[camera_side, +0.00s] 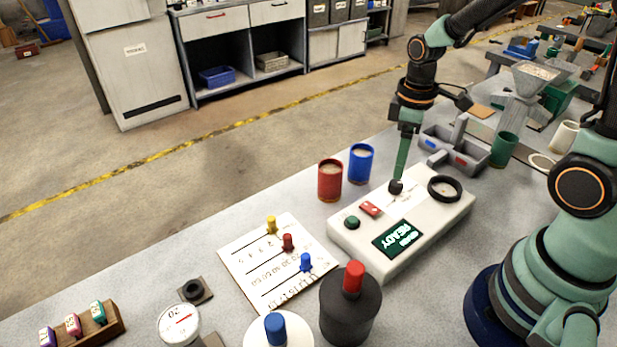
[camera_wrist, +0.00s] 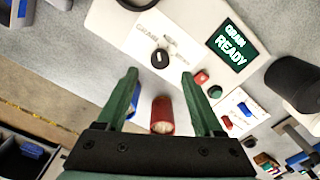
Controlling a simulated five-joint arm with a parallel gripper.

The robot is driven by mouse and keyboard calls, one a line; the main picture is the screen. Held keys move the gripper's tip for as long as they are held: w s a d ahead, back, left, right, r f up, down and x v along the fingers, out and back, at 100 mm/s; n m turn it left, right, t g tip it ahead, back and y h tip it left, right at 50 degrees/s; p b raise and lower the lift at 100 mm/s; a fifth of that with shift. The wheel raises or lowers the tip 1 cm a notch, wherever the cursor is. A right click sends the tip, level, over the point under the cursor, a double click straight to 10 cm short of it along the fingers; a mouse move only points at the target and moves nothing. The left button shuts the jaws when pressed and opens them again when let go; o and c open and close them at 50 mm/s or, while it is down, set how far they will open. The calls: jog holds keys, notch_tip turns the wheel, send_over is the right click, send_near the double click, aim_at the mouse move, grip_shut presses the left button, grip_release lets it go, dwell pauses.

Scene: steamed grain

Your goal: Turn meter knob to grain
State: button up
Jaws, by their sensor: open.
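The meter (camera_side: 438,217) is a pale box on the grey bench; it also shows in the wrist view (camera_wrist: 198,18). Its lit screen (camera_side: 398,239) reads GRAIN READY in the wrist view (camera_wrist: 231,43). The black knob (camera_side: 396,187) sits on a white label plate; in the wrist view, the knob (camera_wrist: 160,58) carries a short white mark. A GRAIN label is printed beside it; other lettering is too small to read surely. My gripper (camera_side: 400,176) points down at the knob. In the wrist view, its green fingers (camera_wrist: 158,76) are apart, with the knob just beyond their tips; contact is unclear.
A black ring (camera_side: 445,188), a red switch (camera_side: 370,209) and a green button (camera_side: 352,222) are on the meter. Red (camera_side: 330,181) and blue (camera_side: 361,164) cups stand behind it. A slider board (camera_side: 240,262) and dark canister (camera_side: 350,308) stand left and in front.

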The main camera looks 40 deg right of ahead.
notch_tip(320, 180, up, 6)
jog(key=shift+r, duration=0.25)
notch_tip(320, 180, up, 7)
jog(key=m+t, duration=0.5)
send_over(396, 182)
jog(key=s+a, duration=0.3)
jog(key=shift+s+a+r+m+t, duration=0.3)
jog(key=shift+a+m, duration=0.1)
jog(key=shift+m, duration=0.2)
